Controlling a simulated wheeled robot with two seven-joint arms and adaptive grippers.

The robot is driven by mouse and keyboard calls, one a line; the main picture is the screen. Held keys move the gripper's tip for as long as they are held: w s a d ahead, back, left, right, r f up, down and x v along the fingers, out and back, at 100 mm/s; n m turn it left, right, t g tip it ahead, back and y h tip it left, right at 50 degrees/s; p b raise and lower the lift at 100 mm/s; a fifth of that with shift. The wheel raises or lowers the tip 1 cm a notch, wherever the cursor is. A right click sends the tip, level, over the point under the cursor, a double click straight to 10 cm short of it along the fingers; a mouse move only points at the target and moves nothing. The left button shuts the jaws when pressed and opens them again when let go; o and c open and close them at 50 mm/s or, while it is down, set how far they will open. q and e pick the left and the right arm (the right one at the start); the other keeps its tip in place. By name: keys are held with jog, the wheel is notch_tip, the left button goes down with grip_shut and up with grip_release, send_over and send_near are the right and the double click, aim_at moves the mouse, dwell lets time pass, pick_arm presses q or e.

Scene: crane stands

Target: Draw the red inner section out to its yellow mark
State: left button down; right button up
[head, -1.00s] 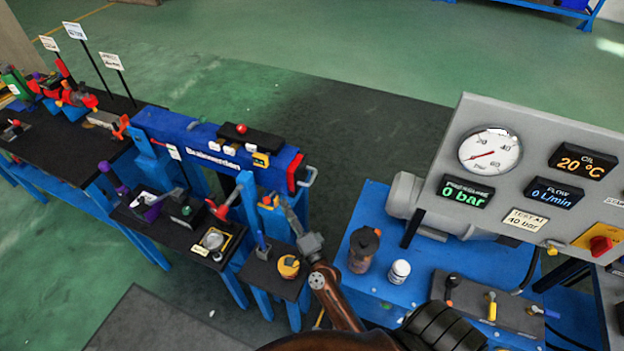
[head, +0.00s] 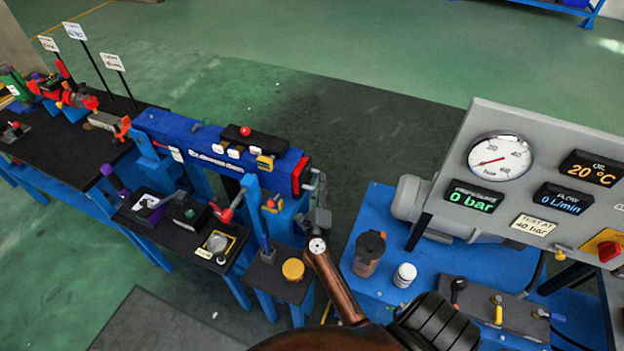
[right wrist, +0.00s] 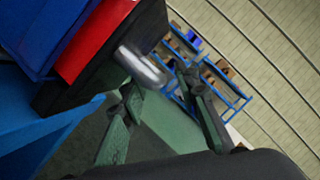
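The blue boom (head: 215,149) lies on its stands. The red inner section (head: 300,177) shows only as a short red end at the boom's right. It also shows in the right wrist view (right wrist: 92,40). No yellow mark is seen on it. A grey metal handle (head: 314,178) sticks out from that end. My right gripper (head: 318,206) is just below the handle in the head view. In the right wrist view its two fingers are spread, and the handle (right wrist: 140,67) shows near their tips, apparently ungripped. My left gripper is out of view.
A small black stand (head: 278,275) with a yellow-topped item is below the boom's end. A blue bench (head: 385,292) with a brown bottle, a white jar and a lever block is at right, under a gauge panel (head: 550,180). Dark floor beyond the boom's end is clear.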

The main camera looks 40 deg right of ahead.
jog(key=shift+w+d, duration=0.15)
jog(key=shift+w, duration=0.05)
jog(key=shift+w+r, duration=0.1)
jog(key=shift+a, duration=0.25)
jog(key=shift+c, duration=0.8)
grip_shut()
